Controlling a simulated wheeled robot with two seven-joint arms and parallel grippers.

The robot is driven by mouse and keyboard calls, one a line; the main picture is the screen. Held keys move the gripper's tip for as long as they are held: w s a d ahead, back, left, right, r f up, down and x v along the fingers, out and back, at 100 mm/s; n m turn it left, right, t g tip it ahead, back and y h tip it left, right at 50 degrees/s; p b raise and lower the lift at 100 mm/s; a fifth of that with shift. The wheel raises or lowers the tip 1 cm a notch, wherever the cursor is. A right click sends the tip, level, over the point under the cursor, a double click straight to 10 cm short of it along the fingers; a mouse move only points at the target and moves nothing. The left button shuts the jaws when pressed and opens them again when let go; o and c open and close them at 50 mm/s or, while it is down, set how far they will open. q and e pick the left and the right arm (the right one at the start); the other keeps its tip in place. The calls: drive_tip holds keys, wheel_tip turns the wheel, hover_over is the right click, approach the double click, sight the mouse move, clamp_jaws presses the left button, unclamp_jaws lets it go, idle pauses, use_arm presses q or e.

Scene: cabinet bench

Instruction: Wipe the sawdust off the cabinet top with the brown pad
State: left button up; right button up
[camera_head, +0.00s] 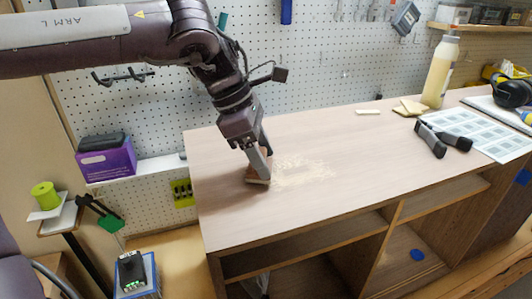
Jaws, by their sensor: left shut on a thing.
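The cabinet top (330,214) is a light wood surface. A patch of pale sawdust (304,171) lies on its left part. My left gripper (264,166) points down at the left edge of the sawdust and is shut on the brown pad (256,178). The pad is low at the cabinet top and appears to touch it. The gripper's fingers hide part of the pad. My right gripper does not show.
A yellowish bottle (440,72), pale wooden pieces (411,107), a black-and-grey tool (444,138), a printed sheet (482,131) and ear muffs (512,91) occupy the right end. A pegboard (330,70) stands behind. The front middle of the top is clear.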

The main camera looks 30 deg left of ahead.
use_arm(q)
drive_tip(key=shift+w+d, duration=0.15)
drive_tip(key=shift+w, duration=0.3)
drive_tip(key=shift+w+d+f, duration=0.1)
drive_tip(key=shift+w+d, duration=2.15)
drive_tip(key=shift+w, duration=0.2)
drive_tip(key=shift+w+d, duration=2.2)
drive_tip(key=shift+w, duration=0.2)
drive_tip(key=shift+s, duration=0.1)
drive_tip(key=shift+r, duration=1.55)
